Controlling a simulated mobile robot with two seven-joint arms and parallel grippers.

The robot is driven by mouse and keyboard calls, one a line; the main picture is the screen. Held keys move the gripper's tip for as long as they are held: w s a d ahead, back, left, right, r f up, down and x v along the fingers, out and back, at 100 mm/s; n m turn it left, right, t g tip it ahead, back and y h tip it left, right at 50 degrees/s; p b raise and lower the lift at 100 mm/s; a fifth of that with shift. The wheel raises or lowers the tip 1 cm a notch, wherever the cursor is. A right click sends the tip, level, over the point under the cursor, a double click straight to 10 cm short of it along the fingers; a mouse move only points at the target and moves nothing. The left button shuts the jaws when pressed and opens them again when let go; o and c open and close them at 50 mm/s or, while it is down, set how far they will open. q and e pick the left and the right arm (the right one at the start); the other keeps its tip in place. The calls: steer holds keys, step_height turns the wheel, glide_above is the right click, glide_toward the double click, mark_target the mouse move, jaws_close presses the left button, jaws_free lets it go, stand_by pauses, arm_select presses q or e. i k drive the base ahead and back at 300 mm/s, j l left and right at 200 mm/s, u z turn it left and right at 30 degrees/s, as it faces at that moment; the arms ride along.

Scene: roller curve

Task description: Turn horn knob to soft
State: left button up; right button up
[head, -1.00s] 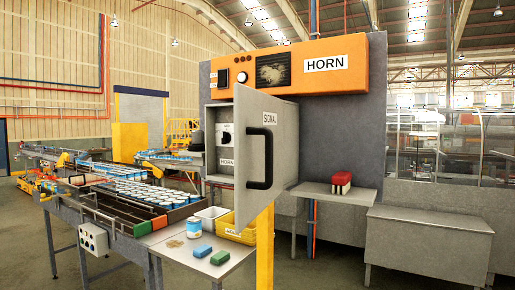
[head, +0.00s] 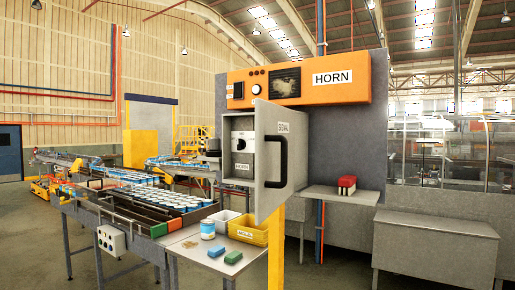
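The horn knob (head: 241,144) is a small dark knob on a white plate inside the grey signal box, above a label (head: 241,168) reading HORN. Its pointer setting is too small to read. The box door (head: 281,160), with a black handle (head: 274,157) and a SIGNAL label, stands open toward me. The door edge is close to the right of the knob, and the knob is in plain sight. An orange panel (head: 356,90) marked HORN is above the box. Neither of my grippers is in view.
A table (head: 184,243) in front holds a can (head: 207,229), a blue sponge (head: 217,250), a green sponge (head: 233,258) and a yellow bin (head: 248,231). A yellow post (head: 276,250) stands below the door. A conveyor with several cans runs left. A shelf (head: 335,194) holds a red-topped block (head: 347,186).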

mark_target(241, 144)
steer(key=i+j+z, duration=0.1)
steer(key=i+j, duration=0.2)
steer(key=i+j+z, duration=0.1)
steer(key=i+j, duration=0.15)
steer(key=i+j+z, duration=0.1)
steer(key=i+j, duration=0.15)
steer(key=j, duration=0.2)
steer(key=i+j+z, duration=0.1)
steer(key=i+j, duration=0.35)
steer(key=j, duration=0.3)
steer(key=i+j+z, duration=0.15)
steer(key=j, duration=0.25)
steer(key=i+j+z, duration=0.1)
steer(key=i+j, duration=0.2)
steer(key=j, duration=0.15)
steer(key=i+j+z, duration=0.1)
steer(key=j, duration=0.3)
steer(key=i, duration=0.1)
